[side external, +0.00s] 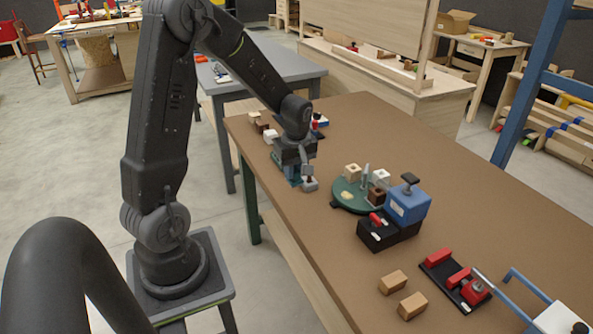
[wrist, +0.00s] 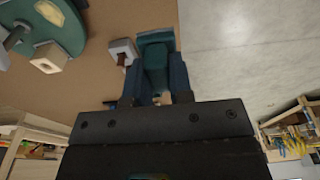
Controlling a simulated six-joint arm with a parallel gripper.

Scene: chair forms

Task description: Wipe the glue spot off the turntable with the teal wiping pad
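The teal wiping pad (wrist: 155,47) is between the two fingers of my gripper (wrist: 155,80) in the wrist view, with both fingers against its sides. In the side view my gripper (side external: 297,172) is low over the far left edge of the table, and the pad is mostly hidden by it. The green turntable (side external: 341,204) is to the right of my gripper, apart from it. A pale yellowish glue spot (side external: 347,195) shows on its near left part. The turntable also shows at the upper left of the wrist view (wrist: 75,32).
A small pale block with a dark red peg (side external: 310,184) stands close beside my gripper. The turntable carries several blocks and a grey post (side external: 366,175). A blue box on a black base (side external: 408,205) is just right of it. Two wooden blocks (side external: 392,282) lie nearer the front.

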